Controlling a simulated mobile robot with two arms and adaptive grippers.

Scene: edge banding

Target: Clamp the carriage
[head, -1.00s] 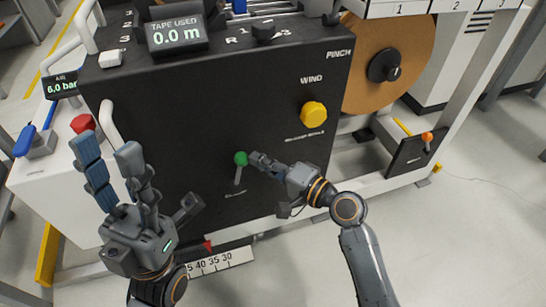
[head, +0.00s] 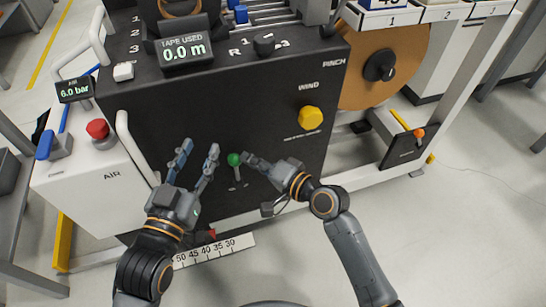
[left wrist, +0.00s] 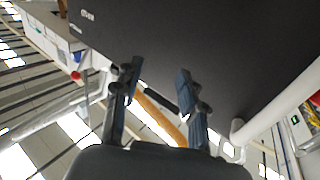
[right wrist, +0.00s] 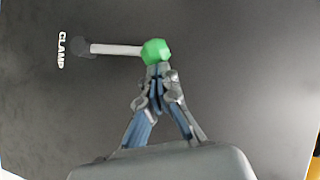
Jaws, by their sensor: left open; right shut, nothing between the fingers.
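The clamp lever with a green knob (head: 234,159) stands on the machine's black front panel, its knob up in the head view. In the right wrist view the green knob (right wrist: 155,51) and its pale rod lie beside the word CLAMP. My right gripper (head: 250,160) is shut and empty, its fingertips right at the knob's right side; whether they touch I cannot tell. In the right wrist view the closed fingertips (right wrist: 154,72) are just below the knob. My left gripper (head: 199,150) is open and empty, left of the lever; its spread fingers (left wrist: 157,70) show in the left wrist view.
A yellow WIND knob (head: 310,117) is up and right of the lever. A red AIR button (head: 97,129) sits on the white box at left. A white scale (head: 215,250) runs low along the front. An orange-knobbed lever (head: 419,133) is at far right.

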